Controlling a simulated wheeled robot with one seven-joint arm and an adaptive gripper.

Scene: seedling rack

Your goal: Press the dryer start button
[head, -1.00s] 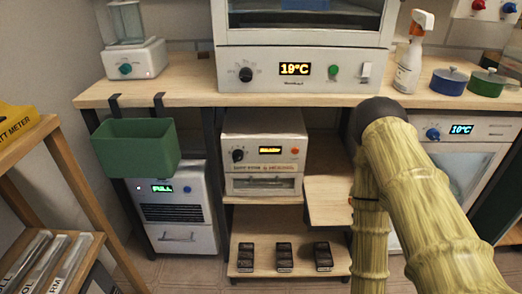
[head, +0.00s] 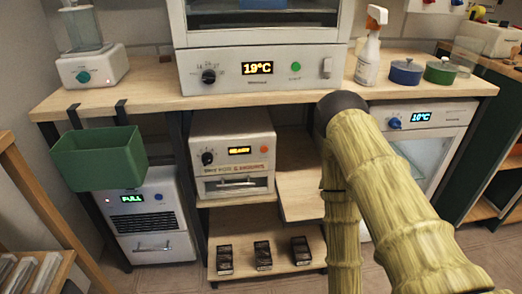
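The likely dryer (head: 232,133) is a small white box oven on the shelf under the bench, left of centre in the head view. It has a dark knob (head: 207,158) at left, a small amber display (head: 240,150), and a round orange-red button (head: 264,149) at right. A label below the display seems to mention drying pods for hours. Its lower front has a handled drawer or door, which looks shut. My arm crosses the right of the view, right of the dryer and apart from it in the picture. My gripper is not visible.
A large cabinet showing 19°C (head: 258,68), with a green button (head: 295,66), stands above on the bench (head: 130,92). A green bin (head: 100,158) hangs left, before a unit reading FULL (head: 132,199). A bare wooden board (head: 305,195) juts out right of the dryer.

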